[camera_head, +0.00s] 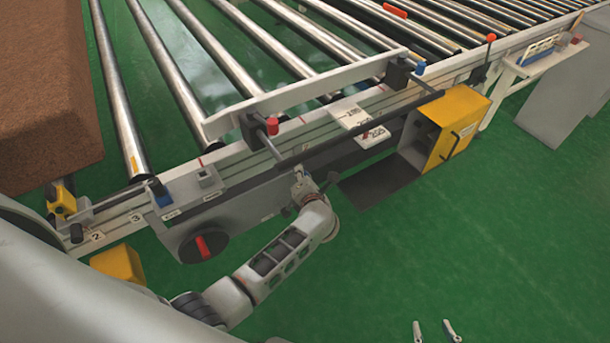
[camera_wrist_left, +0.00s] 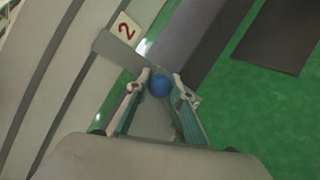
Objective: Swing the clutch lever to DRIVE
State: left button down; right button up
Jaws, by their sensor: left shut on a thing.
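A blue ball knob (camera_wrist_left: 160,86) sits between the two fingers of my left gripper (camera_wrist_left: 160,92) in the left wrist view, and the fingers are shut on it. I take it to be the clutch lever's knob; the rest of the lever is mostly hidden. In the head view my left gripper (camera_head: 302,187) is at the front of the conveyor frame, just below a long dark bar (camera_head: 350,127). The knob is hidden there, and no DRIVE marking is readable. My right gripper (camera_head: 434,332) shows only its two fingertips at the bottom edge, apart and empty.
A yellow box (camera_head: 457,125) hangs on the conveyor front, right of the left gripper. A red-handled rotary switch (camera_head: 202,247) is to its left. A brown mattress block (camera_head: 45,90) lies on the rollers (camera_head: 185,85) at left. Green floor is clear at lower right.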

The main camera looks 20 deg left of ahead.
pick_arm(q)
jog(key=shift+d, duration=0.15)
dwell(0.3)
jog(key=c, duration=1.8)
grip_release()
jog(key=shift+f, duration=0.1)
jog(key=shift+o, duration=0.2)
jog(key=shift+w, duration=0.1)
